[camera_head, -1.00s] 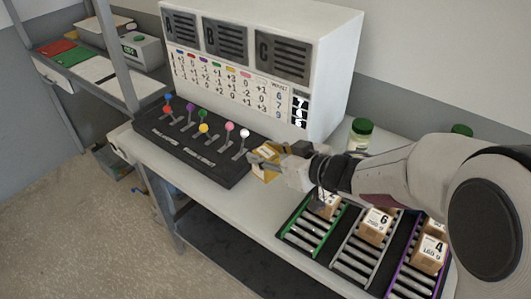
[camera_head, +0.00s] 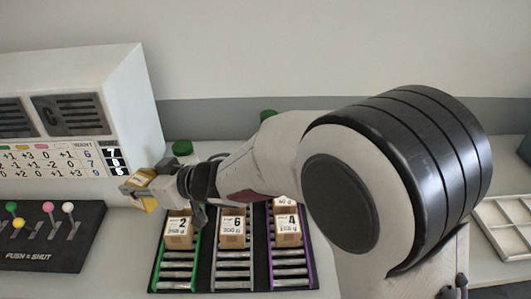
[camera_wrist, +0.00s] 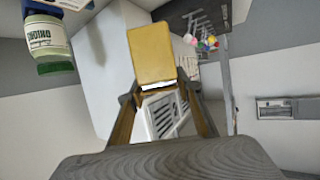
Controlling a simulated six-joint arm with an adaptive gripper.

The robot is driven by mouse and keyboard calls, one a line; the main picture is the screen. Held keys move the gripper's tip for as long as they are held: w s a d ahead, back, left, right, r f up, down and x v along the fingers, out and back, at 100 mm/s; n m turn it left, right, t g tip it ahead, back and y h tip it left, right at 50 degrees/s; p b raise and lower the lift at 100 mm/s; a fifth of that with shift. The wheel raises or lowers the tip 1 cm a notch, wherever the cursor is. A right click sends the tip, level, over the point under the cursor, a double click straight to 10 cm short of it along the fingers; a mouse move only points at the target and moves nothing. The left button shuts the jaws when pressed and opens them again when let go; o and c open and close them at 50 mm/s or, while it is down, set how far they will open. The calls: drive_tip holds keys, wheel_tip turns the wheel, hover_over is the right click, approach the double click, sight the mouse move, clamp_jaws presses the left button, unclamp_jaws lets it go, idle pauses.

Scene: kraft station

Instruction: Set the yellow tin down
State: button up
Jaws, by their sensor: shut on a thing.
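The yellow tin (camera_head: 143,202) is held at the end of my arm, at the left in the head view, beside the white lettered cabinet. It also shows in the wrist view as a yellow block (camera_wrist: 152,54) between the fingertips. My gripper (camera_head: 140,188) is shut on it. In the head view the fingers cover part of the tin. I cannot tell whether its underside touches the table.
A lever panel (camera_head: 50,240) lies left of the tin. Roller lanes with numbered boxes (camera_head: 232,229) are to the right. Some bare table shows between the panel and the lanes.

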drive_tip(key=w+d+r+m+t+h, duration=0.15)
drive_tip(key=d+m+h, duration=0.25)
drive_tip(key=d, duration=0.9)
drive_tip(key=w+d+r+m+t+h, duration=0.1)
drive_tip(key=w+d+m+t+h, duration=0.25)
drive_tip(key=d, duration=0.95)
drive_tip(key=w+d+r+m+t+h, duration=0.15)
drive_tip(key=d+m+h, duration=0.25)
drive_tip(key=d, duration=1)
drive_tip(key=w+d+m+g+h, duration=0.1)
drive_tip(key=w+d+m+h, duration=0.4)
drive_tip(key=w, duration=0.8)
drive_tip(key=w+d+m+h, duration=0.3)
drive_tip(key=w+d, duration=0.3)
drive_tip(key=w, duration=0.7)
drive_tip(key=s+d+f+m+g+h, duration=0.1)
drive_tip(key=d+f+m+g+h, duration=0.4)
drive_tip(key=f+m+g, duration=0.1)
drive_tip(key=shift+s+d+f+m, duration=0.35)
drive_tip(key=shift+s+d+f, duration=0.05)
drive_tip(key=shift+f, duration=0.4)
drive_tip(key=shift+f+g, duration=0.1)
drive_tip(key=shift+g, duration=0.15)
drive_tip(key=shift+f, duration=2.4)
drive_tip(key=shift+f, duration=0.1)
